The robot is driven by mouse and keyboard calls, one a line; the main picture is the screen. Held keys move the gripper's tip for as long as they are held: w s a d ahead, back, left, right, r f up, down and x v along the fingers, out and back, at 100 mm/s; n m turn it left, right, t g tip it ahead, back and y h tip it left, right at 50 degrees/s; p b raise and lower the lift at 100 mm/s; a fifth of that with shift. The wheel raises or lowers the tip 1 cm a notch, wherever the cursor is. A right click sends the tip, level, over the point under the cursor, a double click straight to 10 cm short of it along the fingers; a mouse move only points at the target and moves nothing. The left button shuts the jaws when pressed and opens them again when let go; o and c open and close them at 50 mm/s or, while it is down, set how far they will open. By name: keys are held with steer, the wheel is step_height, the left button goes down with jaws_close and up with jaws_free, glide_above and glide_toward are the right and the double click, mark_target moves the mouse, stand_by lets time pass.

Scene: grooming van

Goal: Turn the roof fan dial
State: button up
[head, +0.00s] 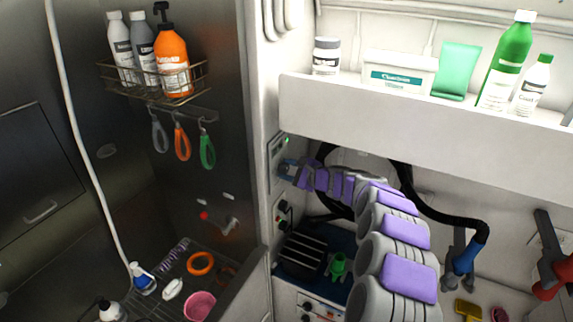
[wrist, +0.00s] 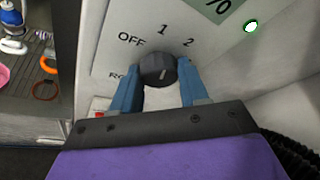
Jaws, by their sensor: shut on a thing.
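The roof fan dial (wrist: 158,70) is a dark round knob on a light panel (wrist: 110,42), seen in the wrist view. Labels OFF, 1 and 2 run around its upper side, and another label at its lower left is partly hidden. A pale mark shows on the lower part of the knob's face. My gripper (wrist: 160,88) has blue fingers on the left and right of the dial and is shut on it. In the head view my gripper (head: 287,170) reaches the narrow wall panel (head: 277,155), and the dial is hidden there.
A white shelf (head: 420,115) with bottles and tubs overhangs my arm. A green light (wrist: 251,26) glows on the panel. Black hoses (head: 425,205) hang behind my arm. A dark ribbed box (head: 302,254) stands below it. A metal tub with a wire rack (head: 155,82) is at left.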

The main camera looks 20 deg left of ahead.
steer(key=shift+s+f, duration=0.1)
steer(key=shift+f, duration=0.15)
steer(key=o, duration=1)
steer(key=shift+d+r, duration=0.15)
steer(key=shift+r, duration=0.1)
steer(key=shift+o, duration=0.2)
steer(key=b+v, duration=0.1)
steer(key=v, duration=1.6)
steer(key=shift+d, duration=0.2)
